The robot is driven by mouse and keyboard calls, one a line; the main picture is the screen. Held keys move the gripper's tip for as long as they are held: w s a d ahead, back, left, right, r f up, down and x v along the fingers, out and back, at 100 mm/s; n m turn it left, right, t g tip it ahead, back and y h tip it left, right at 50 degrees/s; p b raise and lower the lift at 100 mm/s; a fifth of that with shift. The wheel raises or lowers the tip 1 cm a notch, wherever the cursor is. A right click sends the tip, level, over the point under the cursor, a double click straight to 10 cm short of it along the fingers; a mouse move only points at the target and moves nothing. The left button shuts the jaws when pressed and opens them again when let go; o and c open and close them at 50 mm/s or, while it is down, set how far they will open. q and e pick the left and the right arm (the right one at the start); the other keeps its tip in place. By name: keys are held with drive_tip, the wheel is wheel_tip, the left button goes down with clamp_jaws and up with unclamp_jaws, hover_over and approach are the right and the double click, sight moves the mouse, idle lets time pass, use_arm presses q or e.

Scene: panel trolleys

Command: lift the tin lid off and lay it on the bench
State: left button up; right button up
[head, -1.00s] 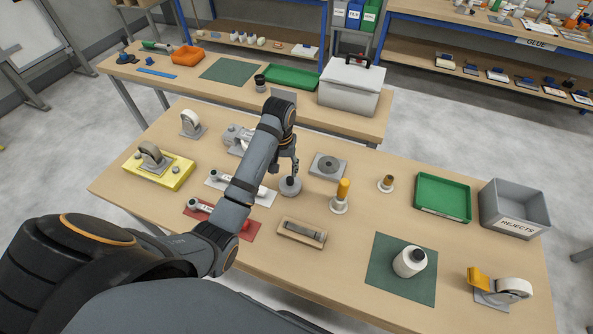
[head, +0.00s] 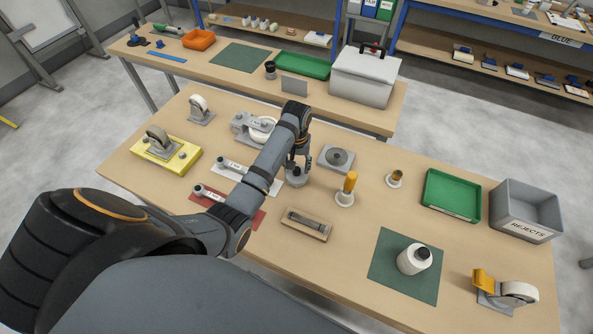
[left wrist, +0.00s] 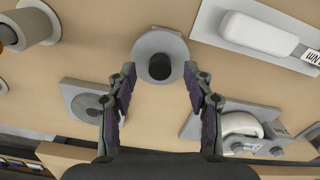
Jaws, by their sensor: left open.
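A small round grey tin (head: 297,178) stands on the near bench (head: 130,160). In the left wrist view the tin's lid (left wrist: 148,42) shows as a pale grey disc with a dark round knob (left wrist: 161,68) on it. My left gripper (head: 301,164) points down close over the tin and partly hides it. In the wrist view its open fingers (left wrist: 160,78) are spread to either side of the knob, with gaps on both sides. It holds nothing. My right gripper is out of view.
Close by are a grey plate with a round disc (head: 337,157), a yellow-handled tool (head: 349,184), a wooden block (head: 307,224) and a white tray (head: 262,182). A green mat (head: 382,265) with a white bottle (head: 413,259) lies right; bare bench surrounds it.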

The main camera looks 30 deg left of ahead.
use_arm(q)
drive_tip(key=shift+w+f, duration=0.15)
drive_tip(key=shift+f, duration=0.75)
clamp_jaws()
drive_tip(key=shift+r, duration=0.1)
